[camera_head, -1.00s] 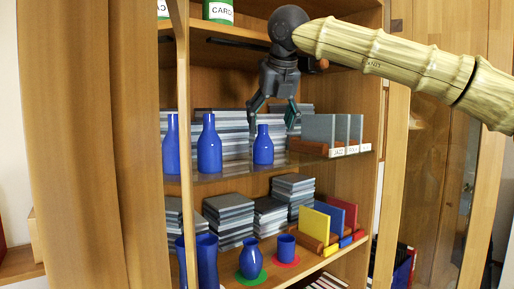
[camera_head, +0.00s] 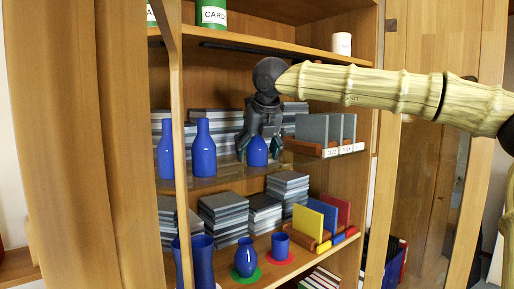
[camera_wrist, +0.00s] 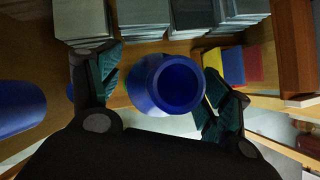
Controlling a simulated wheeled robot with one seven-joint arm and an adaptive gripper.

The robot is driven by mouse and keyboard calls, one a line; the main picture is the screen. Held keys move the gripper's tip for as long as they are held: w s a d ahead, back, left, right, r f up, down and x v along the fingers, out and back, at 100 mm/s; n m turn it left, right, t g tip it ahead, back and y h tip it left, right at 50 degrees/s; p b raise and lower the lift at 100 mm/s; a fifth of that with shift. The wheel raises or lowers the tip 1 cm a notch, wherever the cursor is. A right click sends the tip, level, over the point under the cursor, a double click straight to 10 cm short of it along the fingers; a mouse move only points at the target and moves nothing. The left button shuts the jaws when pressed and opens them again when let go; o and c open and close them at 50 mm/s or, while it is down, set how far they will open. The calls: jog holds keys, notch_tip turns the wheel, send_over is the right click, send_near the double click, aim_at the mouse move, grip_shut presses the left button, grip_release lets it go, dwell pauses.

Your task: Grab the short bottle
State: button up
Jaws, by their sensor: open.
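The short blue bottle (camera_head: 257,153) stands upright on the upper glass shelf, to the right of two taller blue bottles. In the wrist view I look down on the short bottle (camera_wrist: 172,84), with its round mouth facing me. My gripper (camera_head: 260,152) points down over it, with one finger on each side of the bottle. In the wrist view the fingers (camera_wrist: 160,90) are spread, with a gap visible at the left and the right finger close to the bottle. I cannot tell whether the right finger touches it.
Tall blue bottles (camera_head: 203,147) and (camera_head: 165,150) stand left of the short one. Grey book stacks (camera_head: 228,122) are behind, and upright grey books (camera_head: 312,128) stand right. A wooden cabinet post (camera_head: 180,120) is at the left.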

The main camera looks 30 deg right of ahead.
jog(key=c, duration=1.2)
jog(key=shift+r, duration=0.1)
